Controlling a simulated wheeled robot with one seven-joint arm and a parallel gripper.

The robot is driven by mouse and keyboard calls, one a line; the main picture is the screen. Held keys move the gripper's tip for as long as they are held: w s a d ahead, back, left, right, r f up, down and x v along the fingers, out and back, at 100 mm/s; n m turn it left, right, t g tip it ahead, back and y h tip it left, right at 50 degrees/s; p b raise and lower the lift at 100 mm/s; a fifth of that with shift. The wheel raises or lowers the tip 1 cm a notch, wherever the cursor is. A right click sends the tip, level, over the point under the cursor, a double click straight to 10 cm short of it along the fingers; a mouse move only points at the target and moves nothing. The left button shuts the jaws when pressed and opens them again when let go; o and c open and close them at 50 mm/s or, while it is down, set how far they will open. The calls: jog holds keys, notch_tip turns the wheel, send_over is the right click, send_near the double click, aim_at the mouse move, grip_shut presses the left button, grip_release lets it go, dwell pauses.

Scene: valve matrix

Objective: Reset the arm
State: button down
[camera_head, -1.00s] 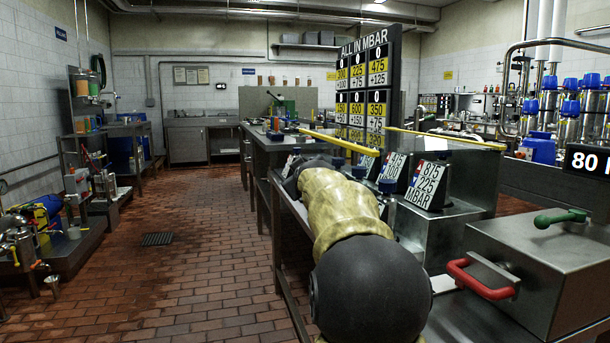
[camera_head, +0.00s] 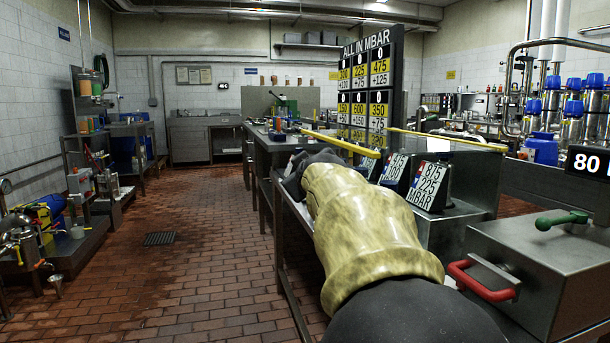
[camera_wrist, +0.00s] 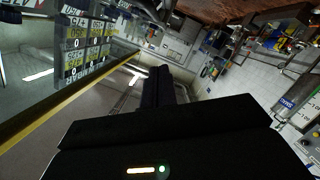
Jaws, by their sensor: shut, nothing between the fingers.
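My arm reaches forward from the lower right of the head view, beside the steel bench with the valve signs. My gripper lies at the far end of the arm, mostly hidden behind its forearm in the head view. In the wrist view my gripper (camera_wrist: 158,86) is a dark shape with the fingers together and nothing held. It hangs clear of the surfaces seen there.
Tilted number signs (camera_head: 430,186) stand just right of my arm. A yellow bar (camera_head: 340,142) crosses behind it, with the tall "ALL IN MBAR" board (camera_head: 368,90) beyond. A steel box with a red handle (camera_head: 482,281) is at lower right. The tiled floor (camera_head: 200,270) at left is open.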

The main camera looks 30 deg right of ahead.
jog(key=shift+a, duration=0.1)
jog(key=s+a+f+g+y+p, duration=0.1)
jog(key=a+f+g+y+p, duration=0.5)
jog(key=a+f, duration=0.9)
jog(key=s+a+f+m+g+y+p, duration=0.1)
jog(key=s+a+f+g+p, duration=0.3)
jog(key=s+f, duration=0.4)
jog(key=s+a+f+m+g+p, duration=0.1)
jog(key=s+a+f+p, duration=0.2)
jog(key=s+a+f, duration=0.55)
jog(key=w+d+p+v, duration=0.1)
jog(key=w+p+v, duration=0.2)
jog(key=p+v, duration=0.9)
jog(key=w+d+r+p+v, duration=0.1)
jog(key=w+p+v, duration=0.1)
jog(key=p+v, duration=1.1)
jog(key=w+d+r+p+v, duration=0.1)
jog(key=w+p+v, duration=0.2)
jog(key=p+v, duration=0.9)
jog(key=shift+w+r+p, duration=0.2)
jog(key=shift+r+p, duration=0.15)
jog(key=shift+r, duration=0.55)
